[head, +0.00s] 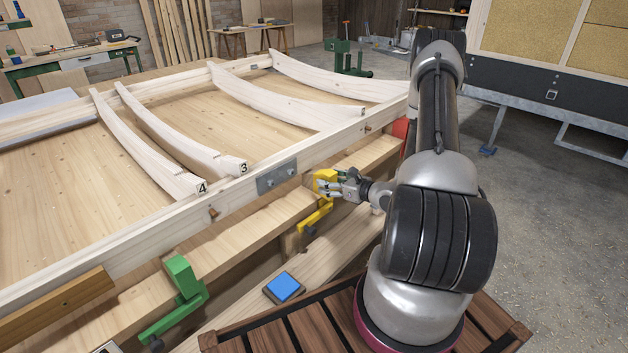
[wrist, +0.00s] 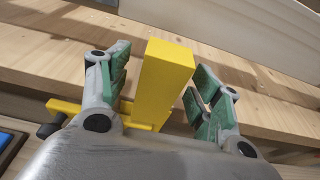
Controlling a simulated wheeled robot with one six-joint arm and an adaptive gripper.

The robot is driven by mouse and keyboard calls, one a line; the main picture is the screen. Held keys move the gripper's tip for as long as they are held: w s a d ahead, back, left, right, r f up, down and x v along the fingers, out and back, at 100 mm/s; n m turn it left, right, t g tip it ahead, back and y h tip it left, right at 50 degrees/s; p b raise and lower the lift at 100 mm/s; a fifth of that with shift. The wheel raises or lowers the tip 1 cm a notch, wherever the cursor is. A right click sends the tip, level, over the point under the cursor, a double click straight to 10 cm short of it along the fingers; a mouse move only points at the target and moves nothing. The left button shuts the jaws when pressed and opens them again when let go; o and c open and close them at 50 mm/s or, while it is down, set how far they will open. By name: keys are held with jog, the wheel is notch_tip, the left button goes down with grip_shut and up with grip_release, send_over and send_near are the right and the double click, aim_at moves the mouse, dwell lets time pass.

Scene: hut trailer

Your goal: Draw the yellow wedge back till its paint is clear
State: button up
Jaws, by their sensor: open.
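The yellow wedge (head: 325,178) is an upright block at the edge of the timber frame, with a yellow arm (head: 315,217) below it. In the wrist view, the wedge (wrist: 165,85) stands between the fingers of my gripper (wrist: 163,92). My gripper is open. A gap shows at the left finger; the right finger pad looks close to the wedge, and I cannot tell if it touches. In the head view my gripper (head: 330,187) partly covers the wedge. No separate paint mark on it can be made out.
A green clamp-like piece (head: 180,278) sits further left along the beam. A blue square pad (head: 284,287) lies on the lower plank. A metal plate (head: 277,177) is fixed to the frame rail. Curved ribs (head: 150,150) lie across the frame. Concrete floor is free at right.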

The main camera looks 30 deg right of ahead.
jog(key=shift+r+v, duration=0.25)
jog(key=shift+v, duration=1.35)
jog(key=shift+r+v, duration=0.25)
jog(key=shift+v, duration=1.35)
jog(key=shift+w+a, duration=0.1)
